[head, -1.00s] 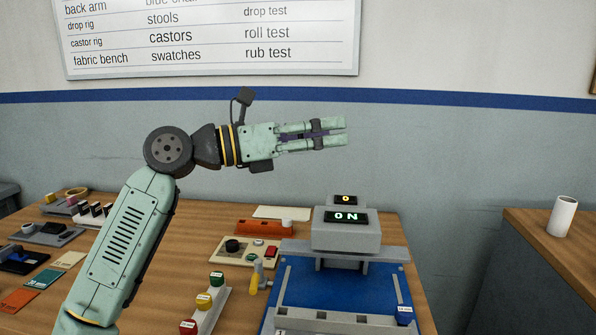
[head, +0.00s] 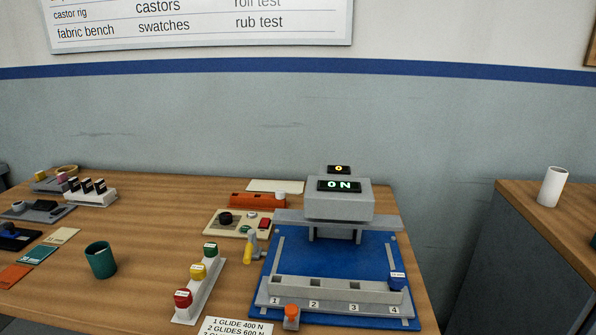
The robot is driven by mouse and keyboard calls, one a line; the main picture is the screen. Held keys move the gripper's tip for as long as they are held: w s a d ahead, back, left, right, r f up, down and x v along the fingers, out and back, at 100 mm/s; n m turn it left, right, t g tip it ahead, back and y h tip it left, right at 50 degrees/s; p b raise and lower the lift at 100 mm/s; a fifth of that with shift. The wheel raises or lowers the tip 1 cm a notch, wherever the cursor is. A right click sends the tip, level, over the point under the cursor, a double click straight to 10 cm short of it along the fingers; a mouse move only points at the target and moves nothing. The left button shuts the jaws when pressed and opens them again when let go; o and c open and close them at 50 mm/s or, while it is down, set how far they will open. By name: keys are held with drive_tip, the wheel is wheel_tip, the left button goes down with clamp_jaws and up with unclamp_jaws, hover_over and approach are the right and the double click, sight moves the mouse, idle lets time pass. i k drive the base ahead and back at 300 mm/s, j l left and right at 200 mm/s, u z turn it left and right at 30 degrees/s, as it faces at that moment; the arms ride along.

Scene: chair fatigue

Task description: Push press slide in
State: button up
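The press has a grey head (head: 338,207) above a blue base plate (head: 325,262). Its green-lit display (head: 340,186) reads 0 N, and a smaller display (head: 339,170) behind shows 0. A grey slotted bar (head: 335,291), numbered 1 to 4, lies across the front of the plate, apart from the head; I cannot tell if it is the slide itself. A blue-topped piece (head: 397,281) is at its right end by 4. An orange-topped grey piece (head: 291,311) stands at the front edge, between 1 and 2. My gripper is out of view.
Left of the press are a rack with green, yellow and red tops (head: 198,287), a yellow-handled tool (head: 250,248), a control box (head: 237,222) and a green cup (head: 101,260). A printed card (head: 236,328) lies in front. A white cylinder (head: 553,187) stands on the right-hand cabinet.

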sight(294, 294)
drive_tip(key=k+l+z, duration=0.15)
drive_tip(key=l+z, duration=0.2)
drive_tip(key=k+l+z, duration=0.1)
drive_tip(key=l+z, duration=0.25)
